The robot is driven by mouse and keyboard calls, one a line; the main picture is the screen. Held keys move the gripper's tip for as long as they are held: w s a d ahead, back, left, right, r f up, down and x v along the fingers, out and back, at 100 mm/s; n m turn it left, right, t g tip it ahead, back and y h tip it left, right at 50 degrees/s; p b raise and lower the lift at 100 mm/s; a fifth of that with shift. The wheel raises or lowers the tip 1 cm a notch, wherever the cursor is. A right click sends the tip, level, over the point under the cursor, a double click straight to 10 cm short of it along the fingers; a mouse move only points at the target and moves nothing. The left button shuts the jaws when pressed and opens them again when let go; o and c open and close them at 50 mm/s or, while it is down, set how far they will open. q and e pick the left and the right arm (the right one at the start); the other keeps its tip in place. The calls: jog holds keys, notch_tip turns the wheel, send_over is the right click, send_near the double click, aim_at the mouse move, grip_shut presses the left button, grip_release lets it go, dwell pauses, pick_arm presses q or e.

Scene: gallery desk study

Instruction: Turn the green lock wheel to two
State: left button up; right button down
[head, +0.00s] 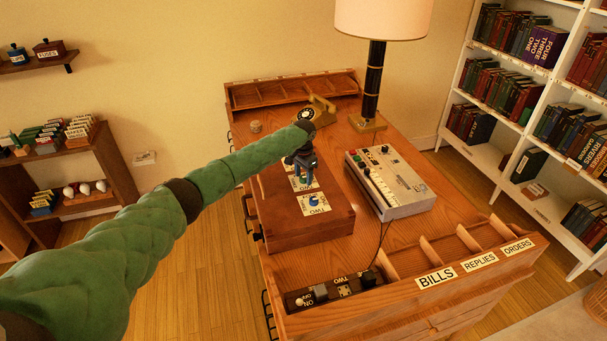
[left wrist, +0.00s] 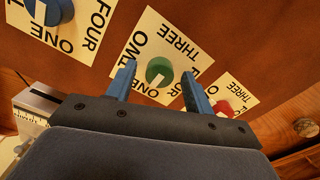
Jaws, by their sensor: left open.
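The green lock wheel (left wrist: 159,71) sits on a white label card on the wooden box; in the head view it (head: 300,181) is mostly hidden under my gripper. A pale mark on it points toward the word that seems to read ONE. My left gripper (head: 301,168) is over the box, pointing down. In the left wrist view its open fingers (left wrist: 158,72) lie on either side of the green wheel; I cannot tell whether they touch it. The wooden box (head: 290,228) stands on the desk. My right gripper is not in view.
A blue wheel (head: 314,200) is on the near side of the box. A red wheel (left wrist: 222,108) is on the other side of the green one. A grey machine (head: 400,190) stands right of the box.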

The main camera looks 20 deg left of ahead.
pick_arm(q)
jog(key=c, duration=1)
jog(key=shift+o, duration=0.2)
